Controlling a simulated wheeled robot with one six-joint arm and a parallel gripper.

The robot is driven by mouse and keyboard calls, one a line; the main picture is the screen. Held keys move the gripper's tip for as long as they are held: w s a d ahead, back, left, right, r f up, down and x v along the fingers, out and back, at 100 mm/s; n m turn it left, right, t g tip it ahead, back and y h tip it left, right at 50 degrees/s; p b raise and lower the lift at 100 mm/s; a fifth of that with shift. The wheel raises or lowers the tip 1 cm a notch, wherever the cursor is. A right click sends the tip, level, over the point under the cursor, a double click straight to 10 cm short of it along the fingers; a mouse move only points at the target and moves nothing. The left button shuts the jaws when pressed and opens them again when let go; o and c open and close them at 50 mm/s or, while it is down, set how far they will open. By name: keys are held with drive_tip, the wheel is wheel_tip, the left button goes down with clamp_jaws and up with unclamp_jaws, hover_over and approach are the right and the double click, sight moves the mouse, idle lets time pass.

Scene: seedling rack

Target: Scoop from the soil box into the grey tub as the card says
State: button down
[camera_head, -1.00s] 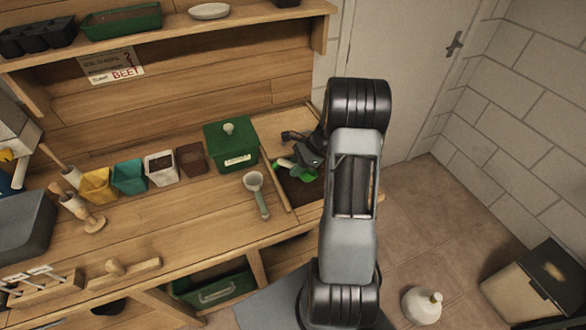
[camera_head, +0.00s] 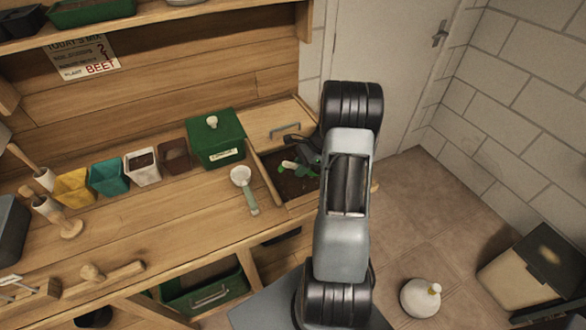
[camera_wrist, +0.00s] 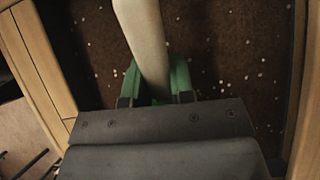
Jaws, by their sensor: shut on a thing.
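The soil box (camera_head: 300,189) is a compartment sunk in the bench's right end, holding dark soil. The wrist view shows its soil (camera_wrist: 90,45) dotted with white specks, between wooden walls. My gripper (camera_head: 297,168) is over the soil box. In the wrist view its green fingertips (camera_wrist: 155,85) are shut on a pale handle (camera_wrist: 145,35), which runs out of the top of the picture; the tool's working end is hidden. The grey tub (camera_head: 10,238) is cut by the left edge. The card (camera_head: 84,58) on the back panel reads "TODAY'S MIX" and "PLANT BEET"; its middle lines are unreadable.
A second scoop (camera_head: 242,182) with a pale bowl and green handle lies left of the soil box. A green lidded box (camera_head: 216,142) and several small pots, including a yellow one (camera_head: 75,188), line the back.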

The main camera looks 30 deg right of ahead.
sight(292, 163)
drive_tip(key=h+p, duration=0.1)
drive_tip(key=a+h, duration=0.1)
drive_tip(key=shift+w+r+h+p, duration=0.1)
drive_tip(key=shift+r+h+p, duration=0.1)
drive_tip(key=shift+h+p, duration=0.2)
drive_tip(key=r+p, duration=0.1)
drive_tip(key=a+r+h+p, duration=0.1)
drive_tip(key=r+p, duration=0.1)
drive_tip(key=r+g+h+p, duration=0.1)
drive_tip(key=p, duration=0.1)
drive_tip(key=shift+w+a+r, duration=0.15)
drive_tip(key=shift+a+r, duration=0.1)
drive_tip(key=shift+r, duration=0.05)
drive_tip(key=shift+h, duration=0.8)
drive_tip(key=shift+w+a+r+p, duration=0.1)
drive_tip(key=shift+a+r+p, duration=0.15)
drive_tip(key=shift+r+p, duration=0.4)
drive_tip(key=shift+w+a+r+p, duration=0.1)
drive_tip(key=shift+a+r+p, duration=0.15)
drive_tip(key=shift+r+p, duration=0.45)
drive_tip(key=shift+a+r+p, duration=0.25)
drive_tip(key=shift+r+p, duration=0.35)
drive_tip(key=shift+p, duration=0.05)
drive_tip(key=c, duration=1.5)
unclamp_jaws()
clamp_jaws()
